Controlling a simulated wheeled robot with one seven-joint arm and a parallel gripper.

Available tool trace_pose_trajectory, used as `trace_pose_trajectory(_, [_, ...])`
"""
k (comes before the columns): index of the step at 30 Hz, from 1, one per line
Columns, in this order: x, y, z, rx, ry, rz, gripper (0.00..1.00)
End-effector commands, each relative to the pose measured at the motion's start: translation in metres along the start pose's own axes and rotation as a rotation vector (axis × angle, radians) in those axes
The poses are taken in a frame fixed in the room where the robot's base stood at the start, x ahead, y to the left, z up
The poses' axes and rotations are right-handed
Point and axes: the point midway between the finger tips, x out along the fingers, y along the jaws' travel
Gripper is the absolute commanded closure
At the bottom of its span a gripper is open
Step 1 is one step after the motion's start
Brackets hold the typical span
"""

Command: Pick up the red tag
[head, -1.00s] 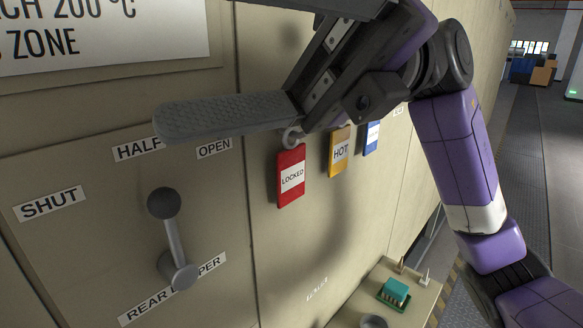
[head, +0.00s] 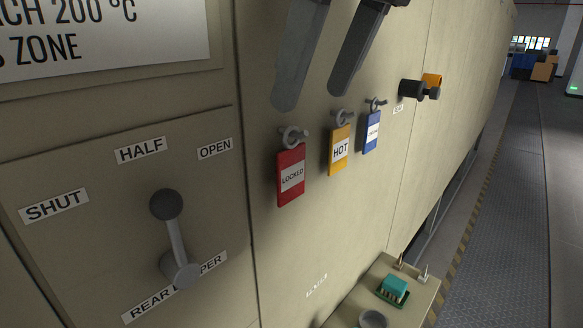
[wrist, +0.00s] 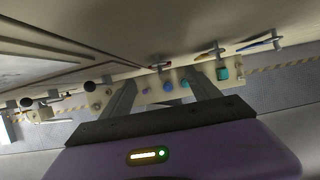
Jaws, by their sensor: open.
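The red tag (head: 291,176), marked LOCKED, hangs by a ring from a hook on the beige furnace wall, left of a yellow HOT tag (head: 340,150) and a blue tag (head: 371,133). My gripper (head: 322,98) is open and empty, its two fingers pointing down from the top edge in the head view. It appears above the tags, with the left fingertip just over the red tag's hook in the picture. The wrist view shows both fingers apart (wrist: 160,80), with the red tag (wrist: 159,67) small and edge-on beyond the gap.
A damper lever (head: 172,235) with a dark knob sticks out at the left. A small shelf (head: 404,310) with a teal block (head: 394,287) juts out at lower right. A dark knob (head: 417,90) projects right of the tags. The aisle at right is clear.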

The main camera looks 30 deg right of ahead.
Motion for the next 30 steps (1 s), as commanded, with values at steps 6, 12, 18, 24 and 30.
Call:
trace_pose_trajectory(6, [0.021, 0.001, 0.0, -0.003, 0.001, 0.005, 0.29])
trace_pose_trajectory(12, [0.046, 0.001, 0.002, -0.004, 0.003, 0.009, 0.29])
trace_pose_trajectory(18, [0.069, 0.001, 0.001, -0.003, 0.001, 0.007, 0.29])
trace_pose_trajectory(24, [0.072, 0.001, 0.001, -0.003, -0.001, 0.005, 0.29])
trace_pose_trajectory(30, [0.072, 0.001, 0.001, -0.003, 0.0, 0.006, 0.57])
